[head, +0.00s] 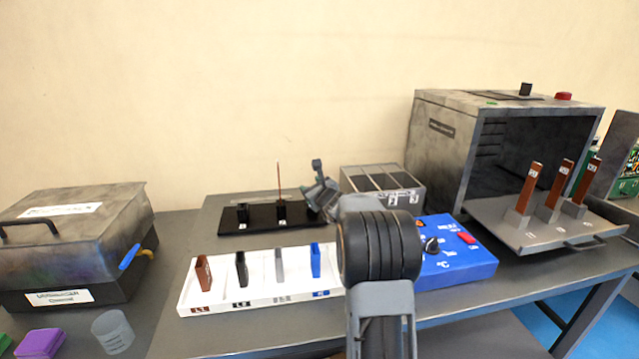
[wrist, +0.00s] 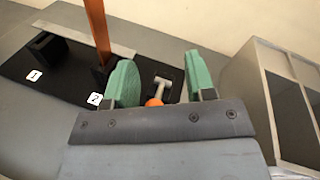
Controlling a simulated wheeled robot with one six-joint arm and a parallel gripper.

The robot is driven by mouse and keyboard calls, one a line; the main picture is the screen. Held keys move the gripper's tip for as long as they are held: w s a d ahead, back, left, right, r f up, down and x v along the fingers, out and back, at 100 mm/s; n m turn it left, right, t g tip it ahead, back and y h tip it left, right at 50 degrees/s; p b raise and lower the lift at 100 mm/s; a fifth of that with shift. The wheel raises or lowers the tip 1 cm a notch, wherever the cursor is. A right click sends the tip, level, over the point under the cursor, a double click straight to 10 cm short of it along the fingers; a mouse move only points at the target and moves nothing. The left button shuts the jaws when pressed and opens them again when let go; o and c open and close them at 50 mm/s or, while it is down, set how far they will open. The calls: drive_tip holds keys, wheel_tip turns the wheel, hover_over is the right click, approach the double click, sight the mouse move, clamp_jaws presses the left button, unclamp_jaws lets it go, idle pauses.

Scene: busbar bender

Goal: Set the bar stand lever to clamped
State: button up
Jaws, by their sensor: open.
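The black bar stand (head: 246,219) lies on the table left of my gripper (head: 315,200) in the head view. In the wrist view the stand (wrist: 62,76) shows blocks labelled 1 and 2, with a copper bar (wrist: 98,28) upright at block 2. A small lever (wrist: 162,90), with a grey rod and an orange end, shows between the green fingertips of my gripper (wrist: 160,76). The fingers are open, one on each side of the lever, with visible gaps. The lever's lower part is hidden by my gripper body, and I cannot tell its setting.
A grey divided box (head: 372,178) stands close right of my gripper. A white tray (head: 262,304) with several upright pieces lies in front of the stand. A blue control box (head: 455,268) and a large open-fronted machine (head: 440,140) are at right. A lidded case (head: 75,230) is at left.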

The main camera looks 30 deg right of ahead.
drive_tip(key=s+a+r, duration=0.2)
drive_tip(key=s+r, duration=0.2)
drive_tip(key=s, duration=0.2)
drive_tip(key=s+a+r, duration=0.2)
drive_tip(key=s+r, duration=0.3)
drive_tip(key=s, duration=0.1)
drive_tip(key=shift+s+a, duration=0.3)
drive_tip(key=shift+s, duration=0.05)
drive_tip(key=s+a+f+n+g+y+p, duration=0.1)
drive_tip(key=s+a+f+n+g+y, duration=0.3)
drive_tip(key=a+n, duration=0.45)
drive_tip(key=s+a+f+n+g+y+p, duration=0.15)
drive_tip(key=s+a+f+n+g, duration=0.3)
drive_tip(key=n, duration=0.65)
drive_tip(key=s+a+r+n+g+h+p, duration=0.1)
drive_tip(key=s+a+n+g+h+p, duration=0.1)
drive_tip(key=s+n, duration=0.4)
drive_tip(key=s+a+n+g+h+p, duration=0.2)
drive_tip(key=s+a+n+p, duration=0.2)
drive_tip(key=s+n, duration=0.3)
drive_tip(key=shift+s+a+r+g+p, duration=0.35)
drive_tip(key=shift+s+p, duration=0.2)
drive_tip(key=shift+p, duration=0.35)
